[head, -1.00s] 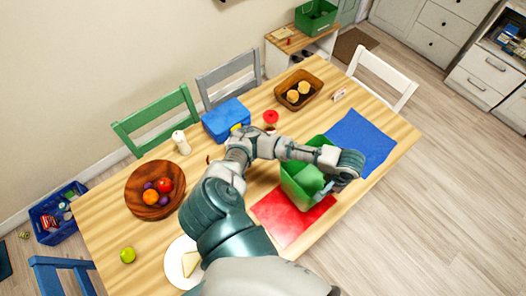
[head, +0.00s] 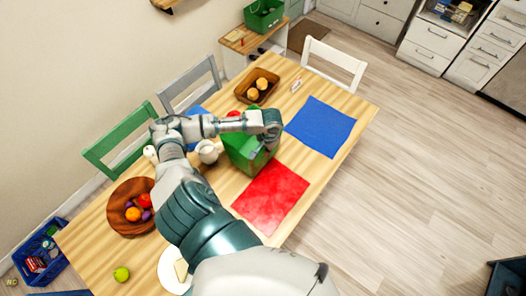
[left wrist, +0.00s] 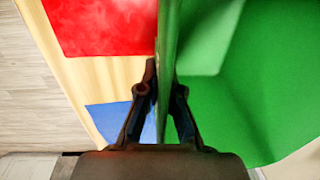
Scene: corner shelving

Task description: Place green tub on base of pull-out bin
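The green tub (head: 240,154) is in the middle of the head view, over the table behind the red mat. My left gripper (head: 268,140) is at its right side, partly hidden by my wrist. In the left wrist view, the two fingers of my left gripper (left wrist: 166,88) straddle the thin wall of the green tub (left wrist: 265,80) and look closed on it. Whether the tub is clear of the tabletop is hard to tell. A dark bin-like box (head: 506,276) is cut off at the lower right edge; I cannot tell if it is the pull-out bin. My right gripper is not in view.
The wooden table (head: 100,235) holds a red mat (head: 272,198), a blue mat (head: 320,127), a fruit bowl (head: 122,222), a bread basket (head: 246,95) and a plate. Chairs stand around it. Another green container (head: 263,18) is on a bench behind. Open floor (head: 420,190) lies right.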

